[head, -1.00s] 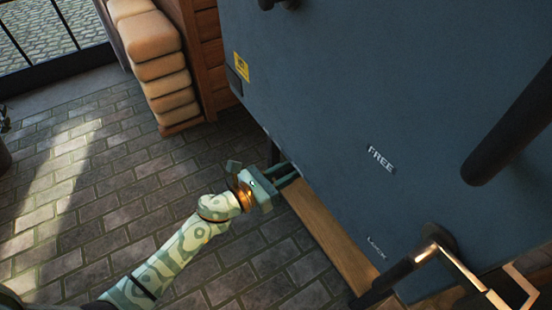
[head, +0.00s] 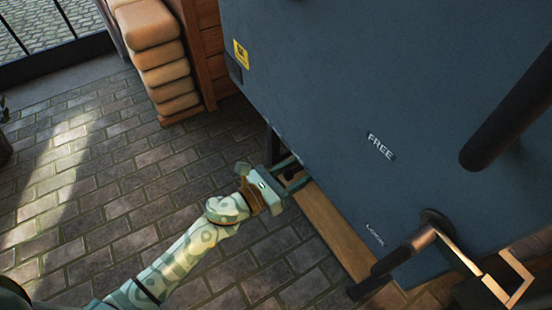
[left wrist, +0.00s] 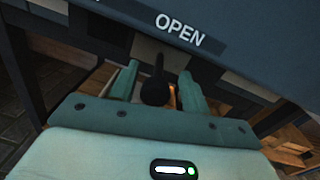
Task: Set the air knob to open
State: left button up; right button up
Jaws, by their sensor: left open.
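The dark air knob (left wrist: 155,90) hangs below a panel edge in the left wrist view, with a rounded end and a narrow stem. The word OPEN (left wrist: 180,31) is printed on the panel just above it. My left gripper (left wrist: 160,74) is open, with one finger on each side of the knob. I cannot tell whether either finger touches it. In the head view my left gripper (head: 298,171) reaches under the lower edge of the blue-grey cabinet (head: 330,80), and a dark bit of the knob shows between the fingers.
A wooden board (head: 335,235) lies under the cabinet. A metal lever (head: 405,252) sits by the LOCK label, below the FREE label (head: 380,146). A thick black bar (head: 508,115) juts out at right. Stacked tan blocks (head: 165,75) stand at upper left. The paved floor at left is clear.

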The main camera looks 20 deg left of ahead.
pick_arm(q)
jog(key=shift+s+a, duration=0.2)
jog(key=shift+s, duration=0.05)
jog(key=p+v, duration=0.2)
jog(key=v, duration=1.3)
jog(key=shift+s, duration=0.3)
pick_arm(e)
jog(key=s+m, duration=0.1)
jog(key=s, duration=0.5)
jog(key=shift+s+d+f+g+y, duration=0.2)
jog(key=shift+s+d+g+y, duration=0.05)
jog(key=shift+g+y, duration=0.05)
pick_arm(q)
jog(key=shift+a, duration=0.15)
